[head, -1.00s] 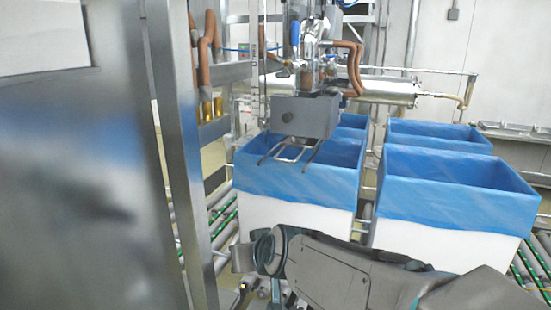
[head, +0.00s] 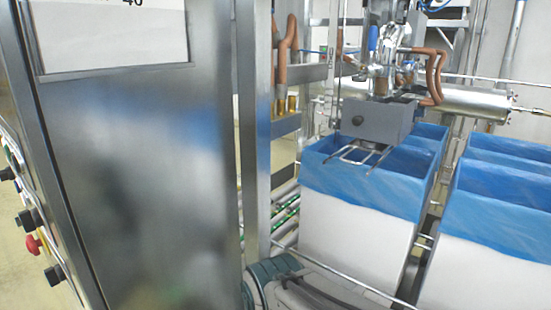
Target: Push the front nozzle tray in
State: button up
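The front nozzle tray (head: 365,155) is a wire-frame piece sticking out beneath a grey box-shaped housing (head: 372,120) with a dark round knob on its face. It juts toward me over the near white box (head: 355,232) with a blue liner (head: 365,187). The nozzle assembly with brown hoses (head: 436,75) stands above the housing. My arm shows at the bottom of the head view, left of the near box. My gripper's fingers are not visible in this view.
A tall steel cabinet (head: 140,190) fills the left, with buttons and a red knob (head: 33,244) on its left side. A steel post (head: 251,130) stands between the cabinet and the boxes. More blue-lined boxes (head: 495,207) stand right. Green-marked rollers (head: 286,215) run beside the near box.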

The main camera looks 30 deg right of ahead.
aim_at(354, 143)
jog(key=u, duration=0.6)
jog(key=k, duration=0.9)
jog(key=z, duration=1.5)
jog(key=i, duration=0.5)
jog(key=z, duration=0.05)
